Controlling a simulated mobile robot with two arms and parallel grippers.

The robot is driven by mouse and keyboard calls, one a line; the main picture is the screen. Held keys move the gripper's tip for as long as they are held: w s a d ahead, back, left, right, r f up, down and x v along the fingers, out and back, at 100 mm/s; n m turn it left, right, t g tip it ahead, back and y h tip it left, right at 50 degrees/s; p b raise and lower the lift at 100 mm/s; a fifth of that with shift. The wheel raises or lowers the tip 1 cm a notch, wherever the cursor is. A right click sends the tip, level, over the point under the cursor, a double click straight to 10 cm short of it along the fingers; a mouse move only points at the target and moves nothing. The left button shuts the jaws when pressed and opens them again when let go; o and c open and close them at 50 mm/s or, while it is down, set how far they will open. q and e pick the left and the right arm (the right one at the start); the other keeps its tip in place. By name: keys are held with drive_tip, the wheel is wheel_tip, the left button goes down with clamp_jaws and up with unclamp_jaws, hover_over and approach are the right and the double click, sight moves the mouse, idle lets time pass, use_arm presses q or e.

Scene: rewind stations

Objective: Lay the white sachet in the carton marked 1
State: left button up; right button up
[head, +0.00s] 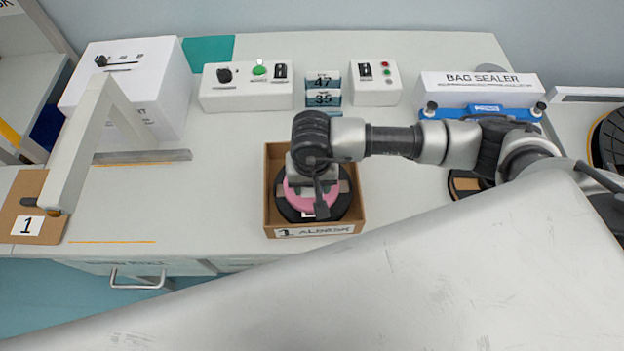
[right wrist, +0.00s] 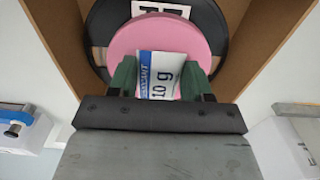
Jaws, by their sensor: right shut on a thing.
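The open brown carton (head: 354,212) stands mid-table, with a front label reading 1 and a partly legible word. Its walls also show in the right wrist view (right wrist: 262,60). Inside lies a black reel (head: 345,203) with a pink core (head: 300,200). My right gripper (right wrist: 160,80) is over the reel, pointing down into the carton. It is shut on the white sachet (right wrist: 160,66), which has a blue band and reads 10 g. I cannot tell whether the sachet touches the pink core. My left gripper is not in view.
A brown piece marked 1 (head: 40,190) lies at the left edge by a grey stand (head: 92,125). Control boxes (head: 247,95) and number tags (head: 323,90) stand behind the carton. The bag sealer (head: 480,90) is at back right. The table left of the carton is clear.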

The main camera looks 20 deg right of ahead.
drive_tip(key=shift+f+b, duration=0.4)
drive_tip(key=shift+b, duration=0.1)
drive_tip(key=o, duration=0.9)
drive_tip(key=shift+r, duration=0.1)
drive_tip(key=shift+r+p, duration=0.15)
drive_tip(key=shift+p, duration=0.15)
drive_tip(key=shift+r+p, duration=0.4)
drive_tip(key=shift+p, duration=0.1)
wheel_tip(320, 180, up, 12)
drive_tip(key=b, duration=0.3)
drive_tip(key=shift+f+b, duration=0.2)
drive_tip(key=shift+b, duration=0.15)
